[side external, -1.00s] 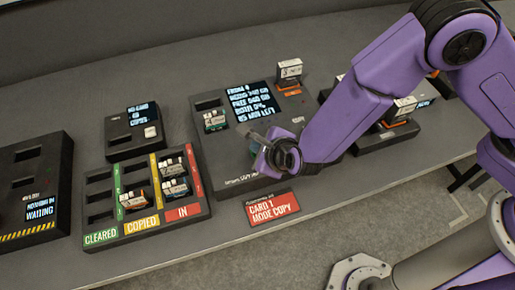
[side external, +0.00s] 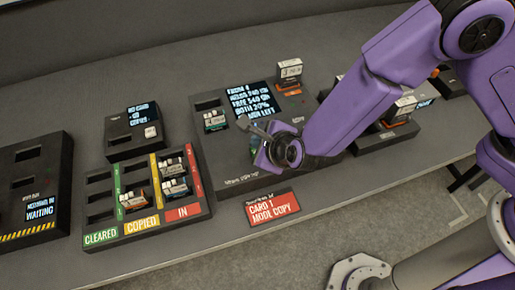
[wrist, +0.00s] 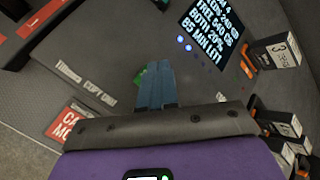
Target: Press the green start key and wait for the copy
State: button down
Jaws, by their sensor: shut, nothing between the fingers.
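The copy station (side external: 215,165) is a dark grey box with a lit screen (side external: 252,103) showing several lines, the last reading about 85 min left. The screen also shows at the top of the wrist view (wrist: 212,30). The green start key (wrist: 140,77) is mostly covered by my fingers; a green edge shows left of the tips. My gripper (wrist: 156,68) is shut and empty, its tips over or right beside the key. I cannot tell whether they touch or press it. A card (side external: 214,119) stands in the station's left slot. Another card (side external: 289,70) stands at its upper right.
A red sign (side external: 271,208) reads "CARD 1 MODE COPY". A rack (side external: 150,222) marked cleared, copied and in holds several cards. A small box (side external: 118,146) and a box with a waiting screen (side external: 22,222) stand left. More devices (side external: 385,138) sit behind my arm.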

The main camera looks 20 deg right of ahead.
jog(key=shift+r, duration=2.45)
jog(key=shift+d+r, duration=0.15)
jog(key=s+d+r+m+g+h, duration=0.15)
jog(key=d+r+m, duration=0.25)
jog(key=d+m, duration=0.55)
jog(key=s+d+r+m+g+h, duration=0.15)
jog(key=d+r+m, duration=0.25)
jog(key=d+m, duration=0.5)
jog(key=s+d+r+m+g+y, duration=0.1)
jog(key=s+d+m+g, duration=0.4)
jog(key=s+d+m, duration=1)
jog(key=s+r+m, duration=0.1)
jog(key=s, duration=0.3)
jog(key=shift+d+r+g, duration=0.15)
jog(key=shift+g, duration=0.25)
